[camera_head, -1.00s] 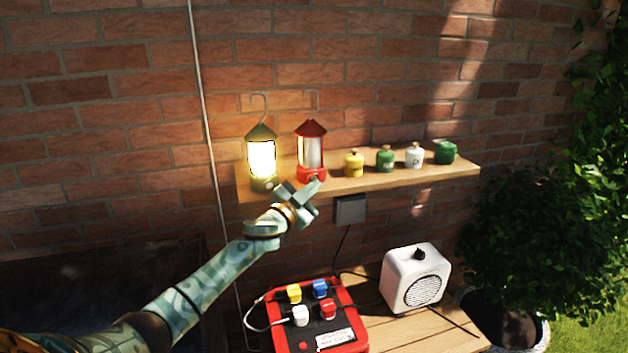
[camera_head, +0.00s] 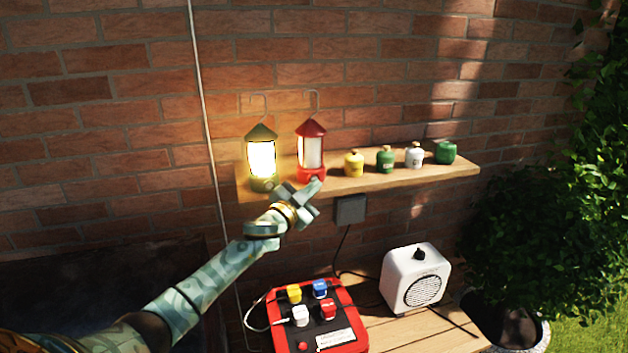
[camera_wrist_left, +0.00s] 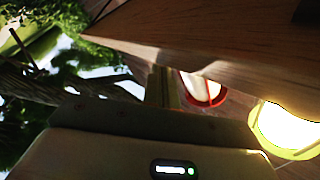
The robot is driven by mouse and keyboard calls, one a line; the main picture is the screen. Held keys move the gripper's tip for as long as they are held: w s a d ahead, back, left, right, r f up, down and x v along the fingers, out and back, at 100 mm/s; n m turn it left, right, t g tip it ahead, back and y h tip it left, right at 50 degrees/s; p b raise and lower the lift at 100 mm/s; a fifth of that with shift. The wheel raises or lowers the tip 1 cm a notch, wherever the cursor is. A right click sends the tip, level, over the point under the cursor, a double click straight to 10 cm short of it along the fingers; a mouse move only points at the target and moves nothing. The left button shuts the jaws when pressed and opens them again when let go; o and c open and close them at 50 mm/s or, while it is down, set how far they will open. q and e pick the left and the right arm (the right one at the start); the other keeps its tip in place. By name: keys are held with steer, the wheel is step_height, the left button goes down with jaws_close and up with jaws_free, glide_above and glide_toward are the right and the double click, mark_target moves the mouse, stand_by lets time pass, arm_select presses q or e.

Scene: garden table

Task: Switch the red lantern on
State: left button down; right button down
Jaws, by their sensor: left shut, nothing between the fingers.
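The red lantern (camera_head: 312,150) stands upright on the wall shelf; its pane looks pale and far dimmer than the lantern beside it. Its red rim and pale pane also show in the left wrist view (camera_wrist_left: 203,90). My left gripper (camera_head: 315,184) is shut and empty, its tip at the front of the red lantern's base. It covers the lower front of the base, and I cannot tell whether it touches. My right gripper is not in view.
A lit olive lantern (camera_head: 262,158) stands close on the left. Several small canisters (camera_head: 385,160) line the shelf (camera_head: 350,186) to the right. Below, a red-framed box (camera_head: 350,300) with coloured plugs and a white speaker-like box (camera_head: 416,278) sit on the table.

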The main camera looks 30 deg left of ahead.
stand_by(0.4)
arm_select(q)
steer(key=shift+w+a, duration=0.3)
steer(key=shift+w+a, duration=0.2)
steer(key=shift+a, duration=0.05)
stand_by(0.6)
steer(key=shift+d, duration=0.1)
steer(key=shift+s+d+p, duration=0.35)
steer(key=shift+s+d, duration=0.1)
steer(key=shift+s, duration=0.1)
